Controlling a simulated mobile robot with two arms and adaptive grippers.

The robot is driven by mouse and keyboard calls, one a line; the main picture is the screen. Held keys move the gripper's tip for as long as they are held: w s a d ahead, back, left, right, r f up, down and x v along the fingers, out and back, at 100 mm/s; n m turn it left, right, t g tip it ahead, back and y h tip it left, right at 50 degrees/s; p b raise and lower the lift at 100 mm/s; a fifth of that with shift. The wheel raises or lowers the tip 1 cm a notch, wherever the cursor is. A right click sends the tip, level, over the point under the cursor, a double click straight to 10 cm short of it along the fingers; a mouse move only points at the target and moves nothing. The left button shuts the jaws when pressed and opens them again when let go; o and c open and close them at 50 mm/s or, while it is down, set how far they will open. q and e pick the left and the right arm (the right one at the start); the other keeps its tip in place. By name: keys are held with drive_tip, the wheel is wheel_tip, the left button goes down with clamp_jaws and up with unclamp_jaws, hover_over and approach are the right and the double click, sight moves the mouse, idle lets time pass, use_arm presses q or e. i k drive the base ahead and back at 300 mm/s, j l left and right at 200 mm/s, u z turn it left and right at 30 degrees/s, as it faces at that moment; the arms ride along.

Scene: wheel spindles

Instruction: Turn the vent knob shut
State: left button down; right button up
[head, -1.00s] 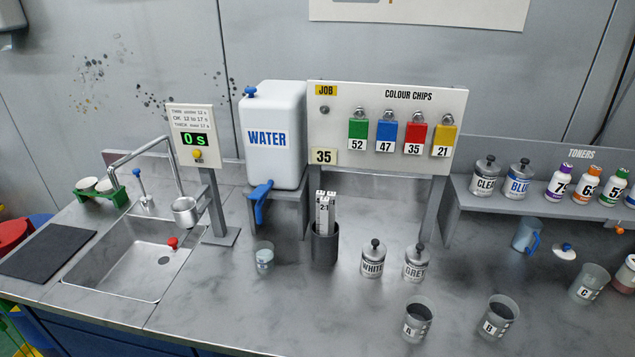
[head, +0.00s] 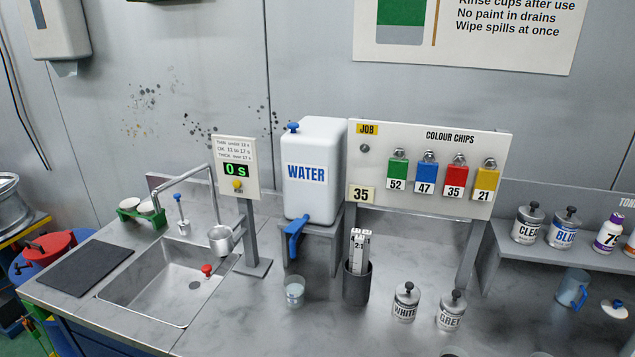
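A blue tap (head: 296,238) hangs at the container's lower front, above a clear cup (head: 294,291) on the bench. Neither of my grippers is in view.
The colour chips board (head: 430,165) stands right of the container, and the timer post (head: 238,172) stands left of it. A dark holder (head: 356,287) with sticks, white tin (head: 405,302) and grey tin (head: 451,312) stand in front. The sink (head: 165,285) lies left.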

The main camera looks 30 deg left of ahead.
sight(292, 126)
drive_tip(key=l+u, duration=0.1)
drive_tip(key=u, duration=0.35)
drive_tip(key=k+l+u, duration=0.1)
drive_tip(key=u, duration=0.4)
drive_tip(key=l+u, duration=0.1)
drive_tip(key=u, duration=0.35)
drive_tip(key=k+j, duration=0.05)
